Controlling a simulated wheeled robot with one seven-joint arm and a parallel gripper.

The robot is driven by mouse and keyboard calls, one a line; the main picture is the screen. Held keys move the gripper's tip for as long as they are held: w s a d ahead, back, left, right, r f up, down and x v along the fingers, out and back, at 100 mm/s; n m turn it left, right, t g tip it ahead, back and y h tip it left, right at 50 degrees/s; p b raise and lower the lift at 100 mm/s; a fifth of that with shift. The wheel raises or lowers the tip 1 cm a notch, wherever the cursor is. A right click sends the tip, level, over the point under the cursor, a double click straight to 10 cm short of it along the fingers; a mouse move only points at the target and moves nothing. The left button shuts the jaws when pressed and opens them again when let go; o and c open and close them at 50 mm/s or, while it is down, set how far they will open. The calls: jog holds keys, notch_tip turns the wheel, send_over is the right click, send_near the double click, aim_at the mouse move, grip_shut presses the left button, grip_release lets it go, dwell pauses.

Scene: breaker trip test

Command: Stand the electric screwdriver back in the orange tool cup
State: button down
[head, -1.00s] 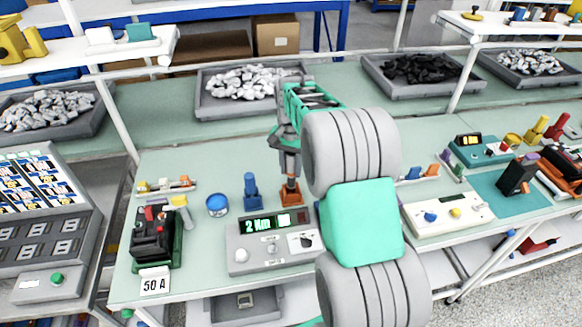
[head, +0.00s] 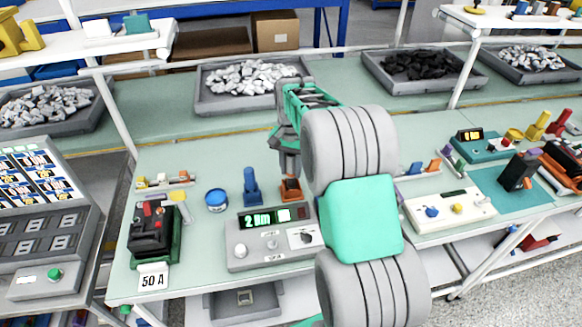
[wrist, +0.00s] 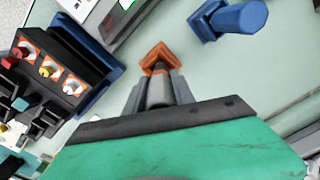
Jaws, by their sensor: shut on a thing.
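The orange tool cup (head: 291,194) stands on the bench behind the grey meter box. My gripper (head: 289,166) is directly above it, pointing down. In the wrist view the fingers are shut on a grey cylindrical body, the electric screwdriver (wrist: 159,92). The orange cup (wrist: 156,53) shows just beyond the fingertips, around or right under the tool's lower end. The screwdriver looks roughly upright. Its lower end is hidden, so I cannot tell how deep it sits or whether it touches the bottom.
A blue holder (head: 251,188) stands close left of the cup, with a blue tin (head: 216,199) farther left. The grey meter box (head: 270,250) is in front. A black breaker (head: 155,232) sits at the left. Bare bench lies behind the cup.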

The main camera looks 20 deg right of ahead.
aim_at(290, 156)
jog(key=shift+f+b, duration=0.8)
jog(key=shift+f, duration=0.65)
jog(key=c, duration=1)
grip_release()
jog(key=shift+o, duration=0.2)
notch_tip(290, 156, up, 8)
jog(key=shift+f+b, duration=0.15)
jog(key=shift+b, duration=0.45)
jog(key=shift+s+a+r, duration=0.2)
jog(key=s+a+r+n+t, duration=0.2)
jog(key=s+a+r+n, duration=0.2)
jog(key=s+a, duration=0.3)
jog(key=s+a+f+n, duration=0.2)
jog(key=s, duration=0.5)
jog(key=s+a+f+n+t, duration=0.1)
jog(key=s+a+f+n, duration=0.1)
jog(key=s, duration=0.5)
jog(key=shift+s+f+n+t, duration=0.15)
jog(key=shift+s+n+t, duration=0.05)
jog(key=shift+n+t, duration=0.1)
